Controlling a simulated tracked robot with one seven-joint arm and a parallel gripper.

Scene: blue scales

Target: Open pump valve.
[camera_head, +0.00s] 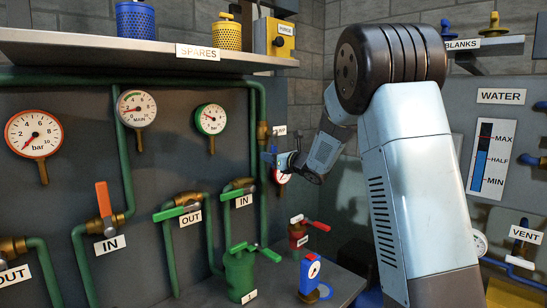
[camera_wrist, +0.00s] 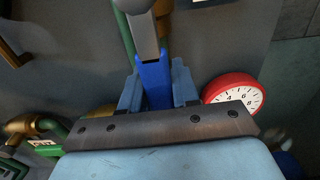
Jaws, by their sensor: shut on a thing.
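In the head view the lever is small and largely hidden by my gripper. The valve body is not clear in the wrist view.
A red-rimmed gauge (camera_wrist: 235,96) is close to the right of my fingers. Green-handled valves (camera_head: 238,192) and an orange-handled valve (camera_head: 104,205) are on the panel to the left.

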